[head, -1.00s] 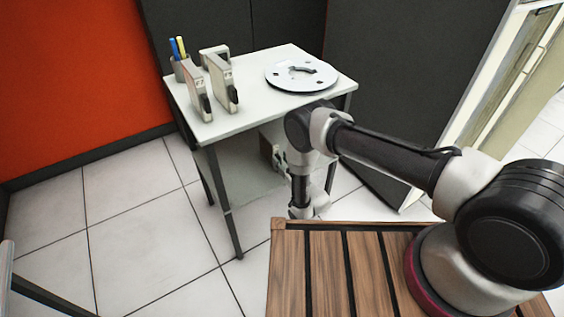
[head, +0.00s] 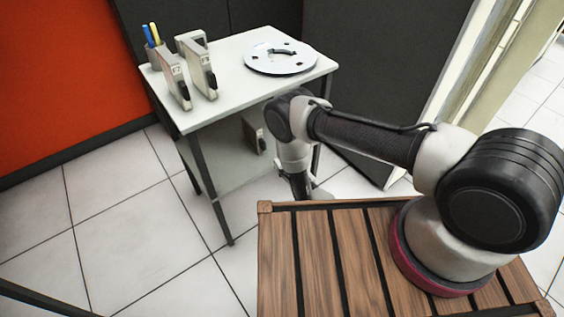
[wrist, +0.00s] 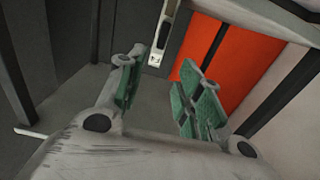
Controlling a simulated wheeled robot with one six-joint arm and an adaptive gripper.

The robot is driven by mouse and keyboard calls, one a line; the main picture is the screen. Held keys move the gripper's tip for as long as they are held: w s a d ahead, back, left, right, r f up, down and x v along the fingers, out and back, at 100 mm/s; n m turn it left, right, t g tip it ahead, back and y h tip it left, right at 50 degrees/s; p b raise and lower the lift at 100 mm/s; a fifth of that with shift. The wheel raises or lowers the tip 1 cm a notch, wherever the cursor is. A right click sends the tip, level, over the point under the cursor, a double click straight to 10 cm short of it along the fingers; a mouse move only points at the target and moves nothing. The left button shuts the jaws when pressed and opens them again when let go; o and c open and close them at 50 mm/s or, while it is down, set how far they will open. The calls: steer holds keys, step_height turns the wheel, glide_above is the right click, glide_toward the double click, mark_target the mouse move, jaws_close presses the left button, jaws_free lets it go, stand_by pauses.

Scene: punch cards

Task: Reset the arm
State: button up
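My gripper (wrist: 158,82) shows in the wrist view with its two green-padded fingers apart and nothing between them. In the head view my arm (head: 365,138) reaches out over the wooden deck and bends down beside the white table (head: 225,105). The gripper end is hidden there behind the deck's far edge. A pale grey card-like device (wrist: 162,35) lies beyond the fingertips in the wrist view, apart from them. A similar device (head: 253,135) stands on the table's lower shelf.
On the tabletop stand several grey card devices (head: 175,80), a pen cup (head: 155,55) and a round white plate (head: 280,57). The wooden slatted deck (head: 315,250) is bare in front. Dark panels stand behind the table. Tiled floor is open at left.

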steer(key=shift+f, duration=0.1)
steer(key=s+d+f+g+h, duration=0.3)
steer(key=s+f+g+h, duration=0.15)
steer(key=f, duration=0.25)
steer(key=s+d+f+g+h, duration=0.3)
steer(key=s+f+g, duration=0.15)
steer(key=f, duration=0.35)
steer(key=s+d+r+m+g+h, duration=0.1)
steer(key=d+r+g, duration=0.25)
steer(key=r, duration=1.05)
steer(key=s+d+r+m+g+h, duration=0.15)
steer(key=d+r, duration=0.35)
steer(key=r, duration=0.9)
steer(key=s+d+r+g+h, duration=0.1)
steer(key=d+r+g, duration=0.3)
steer(key=r, duration=1.1)
steer(key=s+d+r+m+t, duration=0.1)
steer(key=s+d+r, duration=0.3)
steer(key=r, duration=0.5)
steer(key=s+d+r+m+t, duration=0.2)
steer(key=s+d+r+t, duration=0.2)
steer(key=r, duration=0.6)
steer(key=s+d+r+m+t, duration=0.1)
steer(key=s+d+r+t, duration=0.1)
steer(key=s+d+r, duration=0.4)
step_height(320, 180, up, 4)
steer(key=shift+s+f+y, duration=0.1)
steer(key=shift+s+y, duration=0.05)
steer(key=shift+y, duration=0.25)
